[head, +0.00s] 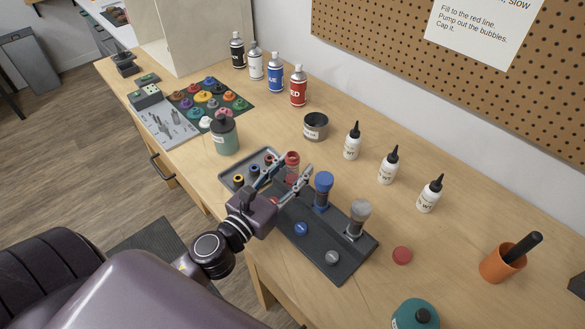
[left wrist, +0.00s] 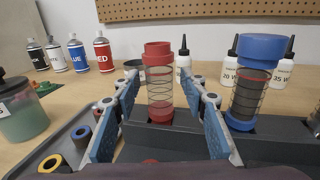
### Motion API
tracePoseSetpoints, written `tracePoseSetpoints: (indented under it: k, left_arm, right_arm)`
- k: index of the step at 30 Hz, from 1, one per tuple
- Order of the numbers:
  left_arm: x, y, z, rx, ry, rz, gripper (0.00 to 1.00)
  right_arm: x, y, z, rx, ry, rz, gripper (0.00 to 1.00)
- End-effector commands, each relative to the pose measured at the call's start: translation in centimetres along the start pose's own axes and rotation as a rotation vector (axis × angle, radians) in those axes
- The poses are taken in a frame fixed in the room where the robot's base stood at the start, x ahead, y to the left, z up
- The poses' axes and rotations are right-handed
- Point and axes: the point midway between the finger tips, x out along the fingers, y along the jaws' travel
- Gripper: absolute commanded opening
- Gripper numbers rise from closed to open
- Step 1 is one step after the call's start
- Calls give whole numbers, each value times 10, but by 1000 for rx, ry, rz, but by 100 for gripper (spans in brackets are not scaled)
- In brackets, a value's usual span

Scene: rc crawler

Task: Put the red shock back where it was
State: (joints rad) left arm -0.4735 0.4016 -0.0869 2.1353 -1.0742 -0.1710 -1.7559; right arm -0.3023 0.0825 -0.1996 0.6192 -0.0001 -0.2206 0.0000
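The red shock (head: 292,158) has a red top and a clear body with a spring. In the left wrist view it (left wrist: 159,92) stands upright at the left end of the black stand (head: 345,268). My left gripper (head: 293,168) is open, with one finger on each side of the shock. In the left wrist view, gaps show between the blue finger pads and the shock. The blue shock (head: 323,184) and the grey shock (head: 358,215) stand upright in the same stand, to the right. My right gripper is not in view.
A grey tray (head: 229,180) with small rings lies left of the stand. A green jar (head: 224,136) is behind the tray. A dark round tin (head: 315,126) and white bottles (head: 388,166) stand behind.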

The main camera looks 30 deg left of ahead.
Motion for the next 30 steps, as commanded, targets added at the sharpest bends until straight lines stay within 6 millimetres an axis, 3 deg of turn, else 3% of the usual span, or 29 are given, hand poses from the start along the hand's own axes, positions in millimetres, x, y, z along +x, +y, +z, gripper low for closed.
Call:
tracePoseSetpoints:
  k: [9, 11, 30]
  left_arm:
    - [0, 0, 6, 1, 0, 0, 39]
    - [-6, 0, 0, -1, 2, 0, 39]
    - [-100, 1, -2, -3, 1, 4, 39]
  right_arm:
    - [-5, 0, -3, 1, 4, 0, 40]
    - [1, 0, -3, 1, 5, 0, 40]
    - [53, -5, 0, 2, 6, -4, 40]
